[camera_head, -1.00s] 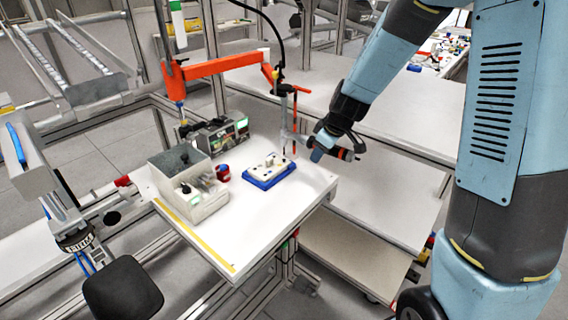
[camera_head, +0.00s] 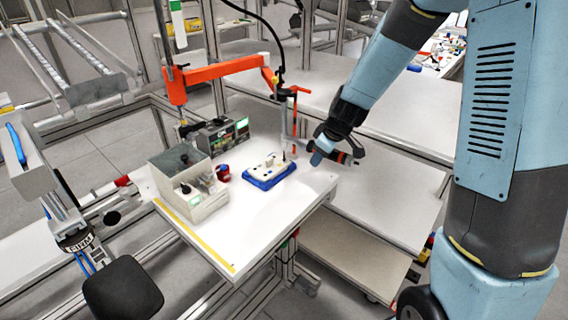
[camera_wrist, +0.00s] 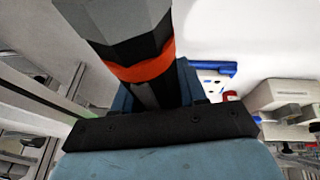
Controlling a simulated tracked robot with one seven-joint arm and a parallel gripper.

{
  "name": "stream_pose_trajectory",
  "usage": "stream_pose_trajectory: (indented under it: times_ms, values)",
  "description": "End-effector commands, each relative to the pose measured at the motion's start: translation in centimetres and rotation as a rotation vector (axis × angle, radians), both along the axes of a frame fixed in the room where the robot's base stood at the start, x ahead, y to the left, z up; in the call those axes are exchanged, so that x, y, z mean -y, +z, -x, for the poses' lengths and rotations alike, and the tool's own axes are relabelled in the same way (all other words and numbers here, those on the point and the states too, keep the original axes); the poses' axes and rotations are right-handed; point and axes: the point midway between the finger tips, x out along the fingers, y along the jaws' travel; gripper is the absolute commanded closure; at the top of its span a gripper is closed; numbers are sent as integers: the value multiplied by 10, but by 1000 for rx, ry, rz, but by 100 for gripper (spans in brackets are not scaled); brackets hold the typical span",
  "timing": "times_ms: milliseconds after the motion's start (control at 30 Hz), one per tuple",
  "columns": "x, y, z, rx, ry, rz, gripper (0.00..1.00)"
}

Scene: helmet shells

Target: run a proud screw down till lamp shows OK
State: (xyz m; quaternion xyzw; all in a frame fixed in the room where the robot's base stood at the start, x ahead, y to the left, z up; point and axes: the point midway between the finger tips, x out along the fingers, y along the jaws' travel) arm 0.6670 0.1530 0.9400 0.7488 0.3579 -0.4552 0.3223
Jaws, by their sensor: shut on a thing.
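My gripper (camera_head: 312,146) is shut on the dark grey screwdriver body with an orange band (camera_wrist: 145,62), close up in the wrist view. The fixture's blue edge also shows in the wrist view (camera_wrist: 222,67). The screw and the bit's contact are too small to tell. A controller box (camera_head: 216,136) has a green-lit area (camera_head: 243,129) on its front; its wording is unreadable.
A grey open bin (camera_head: 203,209) with small parts stands at the left of the white table (camera_head: 250,222). A small red cup (camera_head: 222,173) stands between bin and fixture. The table's front half is clear. A lower white shelf (camera_head: 385,192) lies to the right.

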Motion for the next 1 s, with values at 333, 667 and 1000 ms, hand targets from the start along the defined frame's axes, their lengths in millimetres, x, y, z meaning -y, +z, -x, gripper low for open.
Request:
stream_pose_trajectory:
  times_ms: [333,667,1000]
  values:
    - [0,-2,0,-1,0,0,100]
    - [0,-5,0,-1,0,0,100]
    - [0,-8,0,-2,-1,0,100]
